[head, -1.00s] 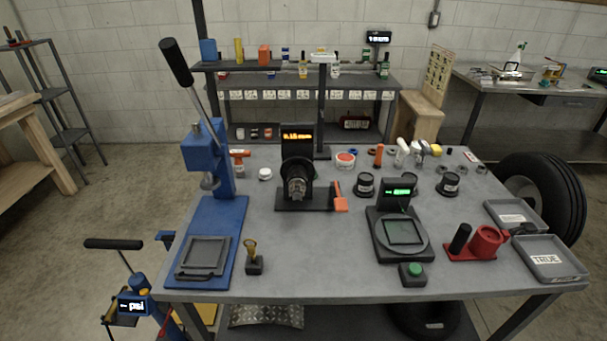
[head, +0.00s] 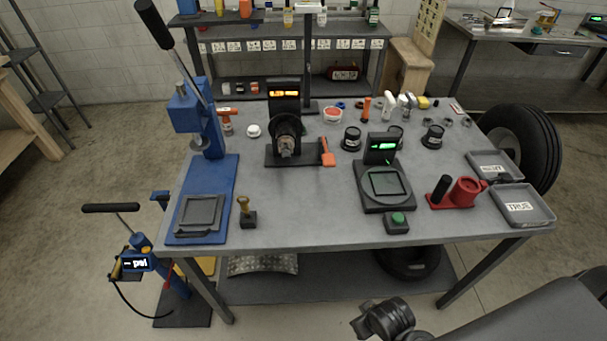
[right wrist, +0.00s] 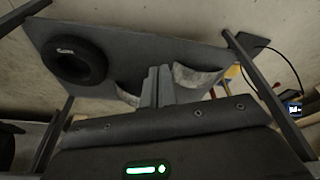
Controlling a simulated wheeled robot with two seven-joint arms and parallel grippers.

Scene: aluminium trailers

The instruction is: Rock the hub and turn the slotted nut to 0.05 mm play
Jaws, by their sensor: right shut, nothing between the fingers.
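The hub (head: 287,128) is a dark round part mounted on a black stand towards the back middle of the bench, its metal spindle end facing me. The slotted nut sits at that end, too small to make out its slots. An orange-lit gauge display (head: 284,90) stands above the hub; its digits are not readable. An orange-handled tool (head: 328,155) stands at the stand's right end. My right gripper (right wrist: 157,82) is shut and empty, low in front of the bench and well away from the hub. My left gripper is out of view.
A blue arbor press (head: 193,125) stands left of the hub. A scale (head: 385,187) with a green display, a red holder (head: 462,190) and grey trays (head: 522,205) stand to the right. A tyre (right wrist: 75,55) lies on the lower shelf.

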